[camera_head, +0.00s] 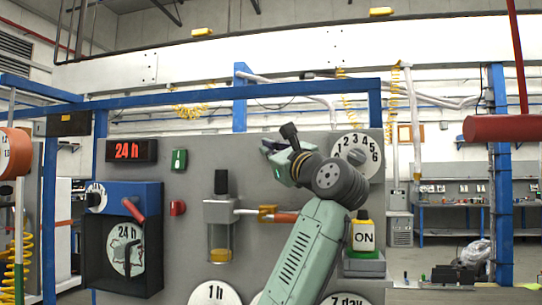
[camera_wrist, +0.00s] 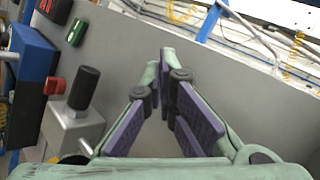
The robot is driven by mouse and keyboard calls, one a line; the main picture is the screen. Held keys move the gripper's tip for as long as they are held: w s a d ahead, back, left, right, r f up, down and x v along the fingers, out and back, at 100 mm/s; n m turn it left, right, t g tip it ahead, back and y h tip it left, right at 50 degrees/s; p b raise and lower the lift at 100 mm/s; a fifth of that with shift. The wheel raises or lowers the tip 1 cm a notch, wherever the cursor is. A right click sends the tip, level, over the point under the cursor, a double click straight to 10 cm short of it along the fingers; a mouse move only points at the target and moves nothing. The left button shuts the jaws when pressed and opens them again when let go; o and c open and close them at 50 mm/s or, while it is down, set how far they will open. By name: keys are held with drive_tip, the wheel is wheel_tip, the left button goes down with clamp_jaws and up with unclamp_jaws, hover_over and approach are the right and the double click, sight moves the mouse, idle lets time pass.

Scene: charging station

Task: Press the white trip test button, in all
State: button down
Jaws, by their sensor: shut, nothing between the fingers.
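No white trip test button can be made out in either view. The grey panel (camera_head: 180,235) carries the controls. My gripper (camera_head: 274,163) is in front of the panel's upper middle, left of the round 1–6 dial (camera_head: 357,155). In the wrist view my gripper (camera_wrist: 167,72) is shut and empty, with bare grey panel (camera_wrist: 245,100) behind the fingers. My arm hides part of the panel's middle and lower right.
A green switch (camera_head: 179,160), red knob (camera_head: 177,208), red 24 h display (camera_head: 131,151) and blue-and-black box (camera_head: 122,240) are on the left. A black-capped grey fitting (camera_head: 221,211) is nearer. A yellow-and-white ON button (camera_head: 363,235) is right of my arm.

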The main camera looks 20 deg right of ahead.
drive_tip(key=shift+w, duration=0.1)
drive_tip(key=shift+w+d, duration=0.25)
drive_tip(key=shift+w, duration=0.05)
drive_tip(key=shift+w+d, duration=0.3)
drive_tip(key=shift+w, duration=0.05)
idle(1.0)
drive_tip(key=shift+s+a, duration=0.1)
drive_tip(key=shift+s+a+b, duration=0.4)
drive_tip(key=shift+s+b, duration=0.05)
drive_tip(key=shift+s, duration=0.15)
drive_tip(key=shift+s+f, duration=0.1)
drive_tip(key=s+a+b, duration=0.1)
drive_tip(key=s, duration=0.1)
drive_tip(key=s+a+b, duration=0.1)
drive_tip(key=s+a, duration=0.1)
idle(0.5)
